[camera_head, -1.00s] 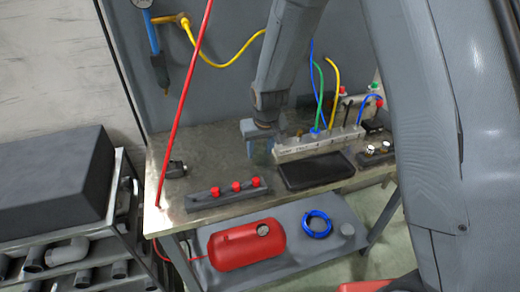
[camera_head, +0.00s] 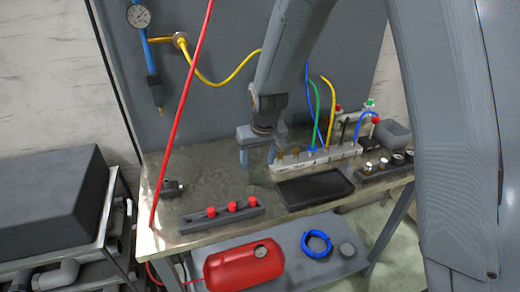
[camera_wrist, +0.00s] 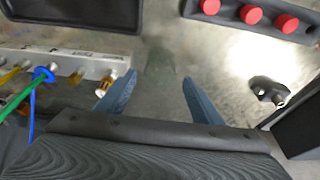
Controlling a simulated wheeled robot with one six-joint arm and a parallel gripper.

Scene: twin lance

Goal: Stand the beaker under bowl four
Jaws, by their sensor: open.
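My gripper (camera_head: 258,160) points down over the metal bench, left of the pale manifold strip (camera_head: 318,158). In the wrist view its two blue fingers (camera_wrist: 160,78) are spread apart with nothing solid visible between them. A faint greenish, see-through patch (camera_wrist: 160,62) shows beyond the fingertips; I cannot tell whether it is a clear beaker or a mark on the bench. No beaker can be made out for sure. No bowl marked four can be identified; the lettering on the strip is too small to read.
A black tray (camera_head: 315,190) lies in front of the strip. A grey bar with red knobs (camera_head: 222,214) is at the bench front. A small dark fitting (camera_head: 172,187) lies at left. A red hose (camera_head: 180,115) crosses the left side. Bare bench (camera_head: 215,175) lies between.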

